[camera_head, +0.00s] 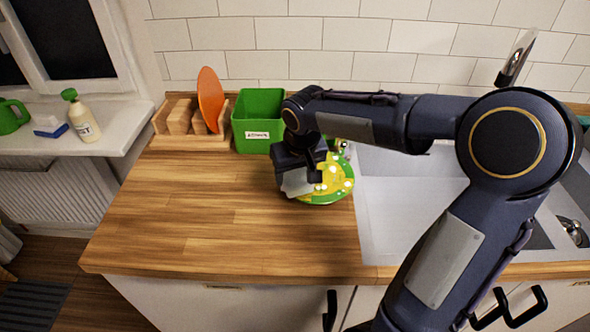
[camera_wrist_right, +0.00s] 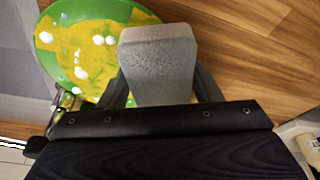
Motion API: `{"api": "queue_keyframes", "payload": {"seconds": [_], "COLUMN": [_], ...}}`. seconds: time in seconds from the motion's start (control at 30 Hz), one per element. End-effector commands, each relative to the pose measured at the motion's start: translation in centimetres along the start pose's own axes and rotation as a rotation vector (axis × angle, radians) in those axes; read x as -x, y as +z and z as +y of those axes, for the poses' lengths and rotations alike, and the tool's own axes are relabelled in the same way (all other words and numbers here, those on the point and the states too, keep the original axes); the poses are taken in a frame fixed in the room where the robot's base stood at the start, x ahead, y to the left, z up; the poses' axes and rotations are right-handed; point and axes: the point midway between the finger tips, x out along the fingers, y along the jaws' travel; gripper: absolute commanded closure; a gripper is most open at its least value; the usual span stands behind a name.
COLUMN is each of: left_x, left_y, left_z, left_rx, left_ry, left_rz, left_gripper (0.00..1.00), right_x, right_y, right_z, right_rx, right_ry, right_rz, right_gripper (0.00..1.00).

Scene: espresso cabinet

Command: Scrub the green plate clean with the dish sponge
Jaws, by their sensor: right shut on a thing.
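The green plate (camera_head: 338,188) lies on the wooden counter beside the sink, with yellow smears and white foam blobs on it. It also shows at the upper left of the right wrist view (camera_wrist_right: 75,45). My right gripper (camera_head: 311,181) is shut on the grey dish sponge (camera_wrist_right: 158,62), which lies between its fingers over the plate's edge. In the head view the sponge (camera_head: 297,184) is partly hidden by the gripper. I cannot tell whether the sponge touches the plate. My left gripper is not in view.
A green box (camera_head: 258,122) with a label stands behind the plate. A wooden rack (camera_head: 182,120) holding an orange plate (camera_head: 210,98) is left of it. The sink (camera_head: 400,205) is to the right. The counter's left and front are clear. A bottle (camera_head: 84,120) stands on the windowsill.

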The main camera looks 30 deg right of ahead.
Motion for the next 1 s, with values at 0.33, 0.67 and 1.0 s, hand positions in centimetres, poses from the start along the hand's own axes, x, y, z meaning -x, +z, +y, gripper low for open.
{"api": "queue_keyframes", "payload": {"seconds": [0.33, 0.67, 1.0], "left_x": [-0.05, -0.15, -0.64], "left_y": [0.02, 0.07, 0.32], "left_z": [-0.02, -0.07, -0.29], "left_rx": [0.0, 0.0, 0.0], "left_ry": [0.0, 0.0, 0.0], "left_rz": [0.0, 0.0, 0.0], "left_gripper": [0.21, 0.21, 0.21], "right_x": [-0.09, -0.22, -0.89], "right_y": [0.02, 0.06, 0.25], "right_z": [-0.02, -0.02, -0.03], "right_rx": [0.0, 0.0, 0.001], "right_ry": [0.0, 0.0, 0.0], "right_rz": [0.0, 0.001, 0.0], "right_gripper": [0.6, 0.6, 0.6]}}
